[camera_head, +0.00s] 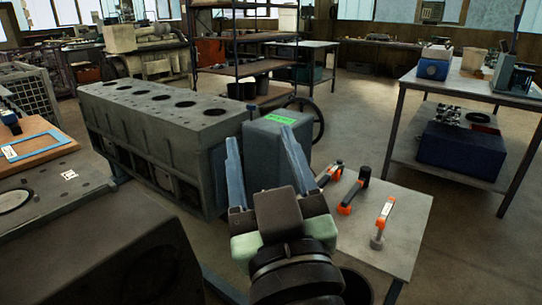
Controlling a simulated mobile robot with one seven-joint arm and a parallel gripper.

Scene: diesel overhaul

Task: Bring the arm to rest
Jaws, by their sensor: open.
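My gripper (265,170) is in the lower middle of the head view, pointing away from me. Its two blue-grey fingers stand apart with nothing between them. Behind the fingers is a grey box with a green label (279,119). Part of my arm's dark wrist shows at the bottom edge. Whether the fingertips touch anything is hard to tell; they look clear of the box.
A long grey engine block (150,115) stands left of centre. A small grey table (407,225) at right holds several orange-and-black tools (384,215). A workbench (470,85) stands at far right, a shelf rack (240,45) behind. Open floor (370,120) lies between.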

